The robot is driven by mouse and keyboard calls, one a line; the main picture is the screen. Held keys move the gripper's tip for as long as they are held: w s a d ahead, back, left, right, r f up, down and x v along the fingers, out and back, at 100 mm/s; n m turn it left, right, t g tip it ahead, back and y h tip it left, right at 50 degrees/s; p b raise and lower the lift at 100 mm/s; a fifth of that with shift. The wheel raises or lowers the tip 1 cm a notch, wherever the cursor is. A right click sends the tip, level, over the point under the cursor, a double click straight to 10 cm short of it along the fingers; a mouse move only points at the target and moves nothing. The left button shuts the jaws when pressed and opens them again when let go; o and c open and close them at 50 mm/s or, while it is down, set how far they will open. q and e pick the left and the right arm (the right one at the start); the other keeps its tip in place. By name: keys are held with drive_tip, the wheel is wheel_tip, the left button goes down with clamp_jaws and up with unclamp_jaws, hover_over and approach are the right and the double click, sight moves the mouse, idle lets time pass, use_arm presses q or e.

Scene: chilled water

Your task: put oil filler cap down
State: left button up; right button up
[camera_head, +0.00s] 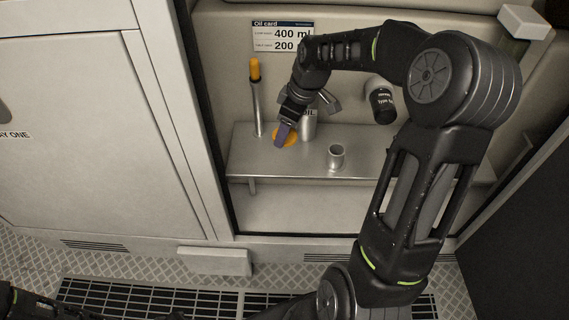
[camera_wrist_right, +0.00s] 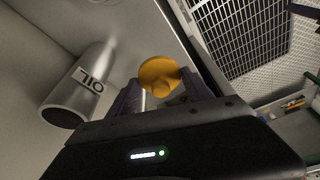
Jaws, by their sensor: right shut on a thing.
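The orange oil filler cap (camera_head: 291,139) is held between the fingers of my right gripper (camera_head: 283,134), low over the metal shelf (camera_head: 265,164). In the right wrist view the round cap (camera_wrist_right: 158,74) sits between the two dark fingertips of the gripper (camera_wrist_right: 162,92). I cannot tell whether the cap touches the shelf. The metal filler neck marked OIL (camera_wrist_right: 78,92) is beside the gripper, its dark mouth open and uncapped. In the head view the neck (camera_head: 309,127) is partly hidden by my right gripper. My left gripper is not visible.
An orange-handled dipstick (camera_head: 255,70) stands in a tube at the left of the shelf. A small metal cup (camera_head: 336,157) stands near the front edge. A dark-labelled bottle (camera_head: 382,102) is at the right. An oil card (camera_head: 282,36) is on the back wall. The shelf's left front is bare.

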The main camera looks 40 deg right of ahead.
hover_over(284, 162)
drive_tip(key=shift+s+d+f, duration=0.15)
drive_tip(key=shift+f, duration=1.4)
drive_tip(key=shift+s+d+f, duration=0.1)
drive_tip(key=shift+s+f, duration=0.05)
drive_tip(key=shift+f, duration=1.4)
drive_tip(key=shift+f+b, duration=0.3)
drive_tip(key=shift+f, duration=1.55)
drive_tip(key=shift+f, duration=0.1)
drive_tip(key=o, duration=0.9)
drive_tip(key=shift+f, duration=0.1)
drive_tip(key=o, duration=0.4)
drive_tip(key=shift+o, duration=0.2)
